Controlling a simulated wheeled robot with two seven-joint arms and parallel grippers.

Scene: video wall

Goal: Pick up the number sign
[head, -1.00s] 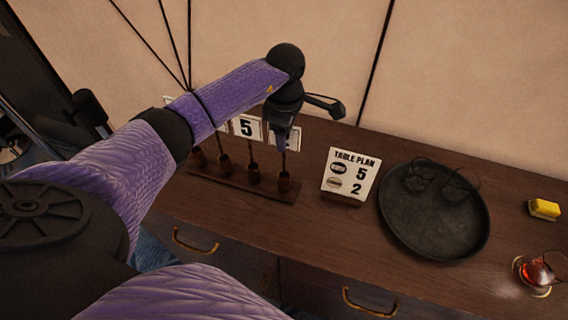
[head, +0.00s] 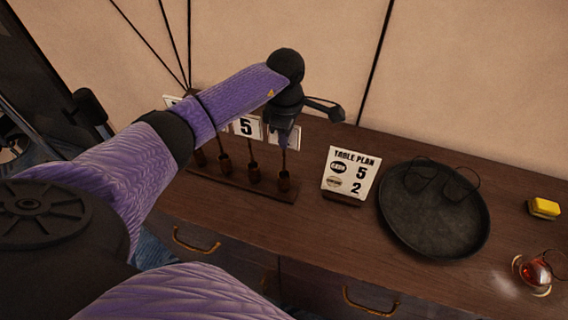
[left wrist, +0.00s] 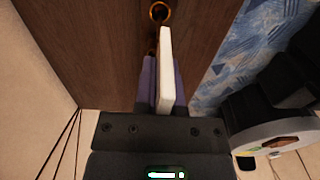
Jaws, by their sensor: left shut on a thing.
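A white number sign (head: 293,138) stands on a thin stick at the right end of a dark wooden rack (head: 225,186). My left gripper (head: 284,137) is over it and shut on it, hiding most of its face, so I cannot read its number. In the left wrist view the sign (left wrist: 165,72) shows edge-on as a white slab between the purple fingers. Its stick appears to be still in its holder (head: 284,180). A sign reading 5 (head: 246,127) stands just left of it. My right gripper is not in view.
A table plan card (head: 350,174) showing 5 and 2 stands right of the rack. A round dark tray (head: 435,225) with glasses lies beyond it. A yellow sponge (head: 544,208) and a glass of amber liquid (head: 536,272) are far right. The wall is close behind the rack.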

